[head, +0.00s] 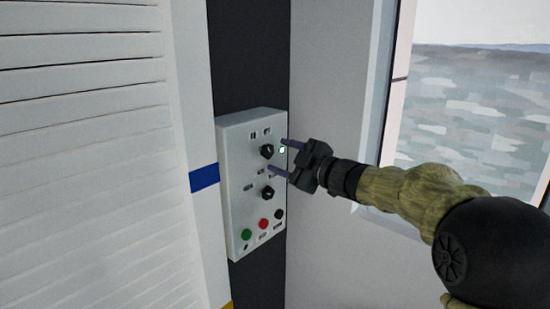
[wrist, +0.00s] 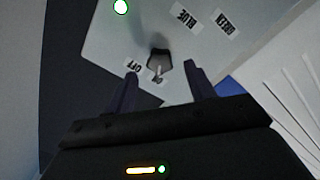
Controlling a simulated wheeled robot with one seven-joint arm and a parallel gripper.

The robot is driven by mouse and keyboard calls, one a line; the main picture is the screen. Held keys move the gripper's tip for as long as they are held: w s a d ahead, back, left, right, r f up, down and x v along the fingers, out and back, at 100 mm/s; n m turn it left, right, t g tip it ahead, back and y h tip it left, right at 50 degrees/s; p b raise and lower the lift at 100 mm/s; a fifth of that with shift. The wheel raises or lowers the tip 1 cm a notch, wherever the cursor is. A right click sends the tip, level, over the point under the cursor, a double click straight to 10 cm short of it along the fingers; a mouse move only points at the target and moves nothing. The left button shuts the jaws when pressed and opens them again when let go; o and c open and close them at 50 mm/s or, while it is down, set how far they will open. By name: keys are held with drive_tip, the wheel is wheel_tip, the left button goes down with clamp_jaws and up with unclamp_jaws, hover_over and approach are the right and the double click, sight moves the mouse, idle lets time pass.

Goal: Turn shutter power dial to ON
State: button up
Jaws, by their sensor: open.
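The grey-white control panel (head: 233,165) is fixed to the dark wall strip and has a black upper dial (head: 266,151) and a black lower dial (head: 267,192). My gripper (head: 278,155) is open in front of the panel, near the upper dial. In the wrist view a black dial (wrist: 158,58) stands just beyond the open fingertips (wrist: 160,72), roughly centred between them. An OFF label (wrist: 132,66) is beside it, and a second small label (wrist: 158,80) is partly unreadable. BLUE (wrist: 185,18) and GREEN (wrist: 224,22) labels lie farther away. Contact with the dial cannot be told.
A lit indicator (head: 282,150) is right of the upper dial. Green (head: 246,235), red (head: 263,224) and black (head: 279,214) buttons line the panel's lower part. A white slatted shutter (head: 90,160) is on the left, and a window (head: 470,120) is on the right.

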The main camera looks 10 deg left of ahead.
drive_tip(key=b+v, duration=0.2)
drive_tip(key=v, duration=1.1)
drive_tip(key=shift+s+d+b, duration=0.2)
drive_tip(key=shift+s+b, duration=0.05)
drive_tip(key=shift+b, duration=0.15)
drive_tip(key=d+f+m+t+h, duration=0.3)
drive_tip(key=d+f+m+h, duration=1)
drive_tip(key=f+m, duration=0.3)
drive_tip(key=s+d+f+m+g+h, duration=0.2)
drive_tip(key=s+f+m+g, duration=0.3)
drive_tip(key=s+f, duration=1.2)
drive_tip(key=s+g, duration=0.3)
drive_tip(key=g, duration=0.1)
drive_tip(key=shift+d+f+m+h+p, duration=0.25)
drive_tip(key=shift+m+h+p, duration=0.05)
drive_tip(key=shift+p, duration=0.1)
